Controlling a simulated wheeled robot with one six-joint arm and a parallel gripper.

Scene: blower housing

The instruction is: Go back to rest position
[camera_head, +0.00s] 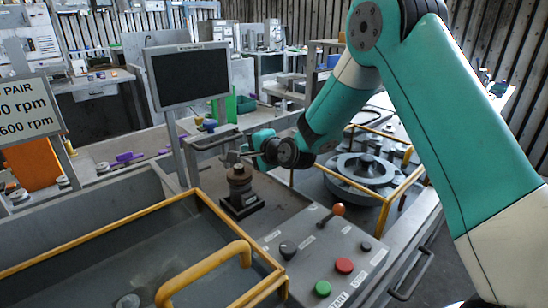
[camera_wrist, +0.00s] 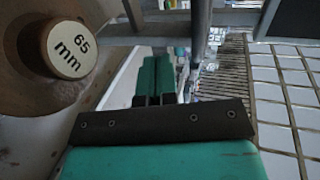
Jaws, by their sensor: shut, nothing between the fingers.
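My teal and cream arm (camera_head: 455,110) reaches from the right over the machine bench. My gripper (camera_head: 232,157) is at its far end, beside the top of a dark stepped cylinder (camera_head: 240,180) on a square base. In the wrist view the gripper (camera_wrist: 155,78) has its teal fingers together with nothing seen between them. A round brown part with a pale knob marked "65 mm" (camera_wrist: 67,50) stands close to the left of the fingers. Whether the gripper touches the cylinder I cannot tell.
A yellow-framed bin (camera_head: 120,250) is at front left. The control panel (camera_head: 330,255) has red and green buttons and an orange-knobbed lever (camera_head: 338,210). A round grey housing (camera_head: 362,172) lies inside a yellow rail. A black monitor (camera_head: 188,77) stands behind the bench.

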